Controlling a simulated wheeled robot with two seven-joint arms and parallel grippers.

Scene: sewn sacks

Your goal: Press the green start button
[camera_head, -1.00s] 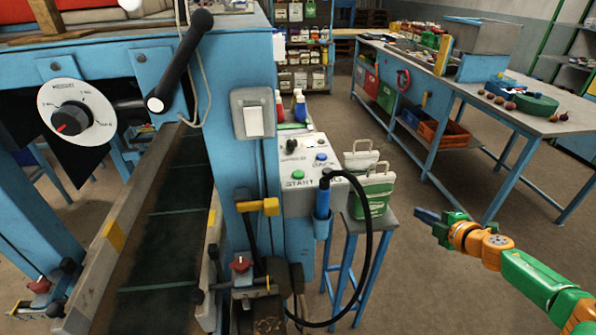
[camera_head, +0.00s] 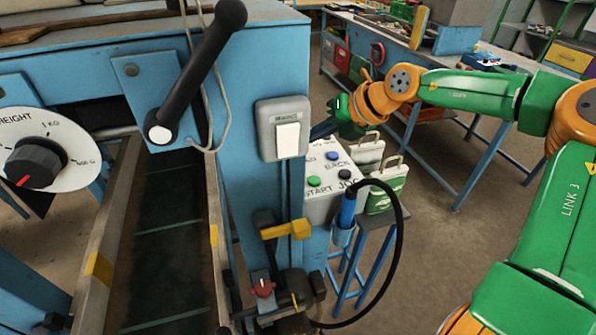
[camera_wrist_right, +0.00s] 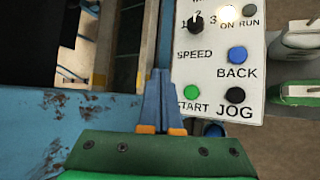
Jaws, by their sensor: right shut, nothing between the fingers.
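The green start button (camera_head: 313,181) is on the sloped top of the grey control box (camera_head: 322,210), above the label START. It also shows in the right wrist view (camera_wrist_right: 192,92), just right of my fingertips. My right gripper (camera_head: 322,130) is shut and empty. It is at the upper left of the control box in the head view, beside the blue machine post. In the wrist view its blue fingers (camera_wrist_right: 160,74) are together, left of the green button; I cannot tell their height above the panel. My left gripper is not in view.
A blue BACK button (camera_wrist_right: 237,55), a black JOG button (camera_wrist_right: 235,95) and a speed knob (camera_wrist_right: 196,23) surround the start button. A grey switch box (camera_head: 284,128) is on the post. White-and-green sacks (camera_head: 385,185) stand right of the box, and a black cable (camera_head: 400,250) loops in front.

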